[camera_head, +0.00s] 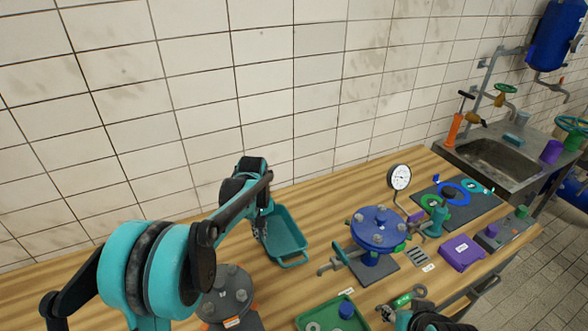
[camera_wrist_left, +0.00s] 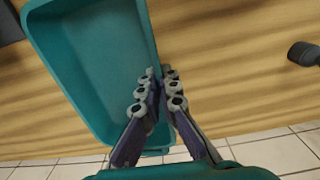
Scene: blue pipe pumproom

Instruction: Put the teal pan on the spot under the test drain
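The teal pan (camera_head: 289,243) is a rectangular tray with raised walls, on or just above the wooden bench near the tiled wall. My left gripper (camera_head: 262,228) is at its left rim. In the left wrist view my fingers (camera_wrist_left: 159,73) are close together, one on each side of the wall of the pan (camera_wrist_left: 90,60), and appear shut on it. A small grey spout (camera_head: 325,270) beside the blue flanged unit (camera_head: 378,232) may be the test drain. I cannot make out a marked spot under it. My right gripper (camera_head: 428,318) is partly cut off at the bottom edge.
A grey flanged unit (camera_head: 228,292) stands left of a green tray (camera_head: 333,316) with parts in it. A pressure gauge (camera_head: 399,178) and purple box (camera_head: 461,252) are to the right. The sink (camera_head: 495,160) is at the far right. Bare bench lies between pan and flanged unit.

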